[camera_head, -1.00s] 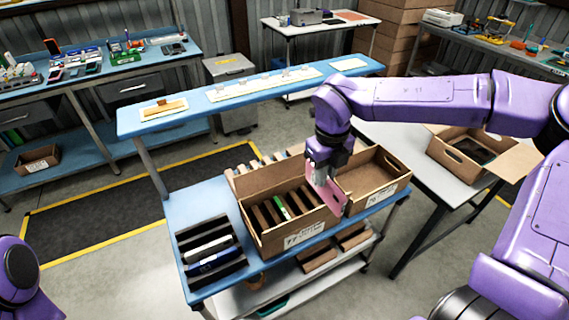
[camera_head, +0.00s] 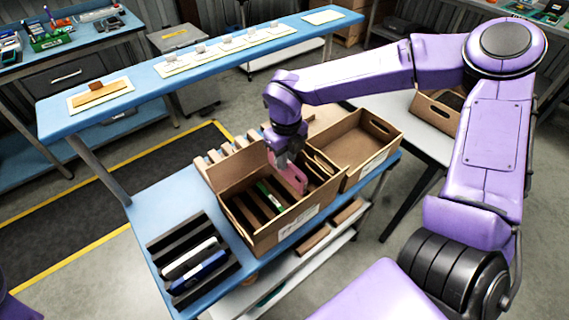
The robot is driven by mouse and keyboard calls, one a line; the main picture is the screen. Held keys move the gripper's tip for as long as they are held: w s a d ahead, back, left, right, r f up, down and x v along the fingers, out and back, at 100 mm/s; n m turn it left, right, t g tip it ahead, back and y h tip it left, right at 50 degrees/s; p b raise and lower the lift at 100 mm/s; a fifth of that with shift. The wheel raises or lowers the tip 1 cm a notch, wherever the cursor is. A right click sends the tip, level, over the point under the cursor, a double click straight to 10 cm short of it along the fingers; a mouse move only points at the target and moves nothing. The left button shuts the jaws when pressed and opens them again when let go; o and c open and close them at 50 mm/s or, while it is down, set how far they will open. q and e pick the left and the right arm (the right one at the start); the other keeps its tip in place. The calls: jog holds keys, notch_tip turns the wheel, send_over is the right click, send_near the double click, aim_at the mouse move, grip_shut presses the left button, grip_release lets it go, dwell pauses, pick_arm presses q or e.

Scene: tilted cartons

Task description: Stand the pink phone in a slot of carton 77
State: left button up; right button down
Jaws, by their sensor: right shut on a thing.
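Carton 77 (camera_head: 262,242) is an open brown carton with dark slot dividers, standing tilted on the blue table. A green item (camera_head: 270,194) stands in one of its slots. The pink phone (camera_head: 291,177) is held by my right gripper (camera_head: 285,163), which points down over the right part of carton 77. The gripper is shut on the phone's upper part. I cannot tell whether the phone's lower edge is inside a slot. Of my left arm only a purple piece shows at the lower left edge; its gripper is out of view.
A second open carton (camera_head: 389,152) stands right beside carton 77 and looks empty. A black rack (camera_head: 164,250) with a white and a blue item stands to the left. A raised blue shelf (camera_head: 150,72) runs behind. Bare blue tabletop (camera_head: 160,205) shows behind the rack.

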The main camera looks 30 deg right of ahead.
aim_at(285, 177)
jog(key=shift+w+a+f, duration=0.1)
jog(key=shift+w+f, duration=0.15)
jog(key=shift+f, duration=0.2)
jog(key=shift+s+f+b, duration=0.2)
jog(key=shift+f+b, duration=0.55)
jog(key=shift+b, duration=0.2)
notch_tip(285, 177, down, 6)
jog(key=b, duration=0.5)
jog(key=shift+r, duration=0.15)
jog(key=shift+f+b, duration=1.45)
jog(key=shift+f, duration=0.65)
jog(key=shift+f, duration=0.25)
jog(key=c, duration=1)
grip_release()
jog(key=shift+c, duration=0.2)
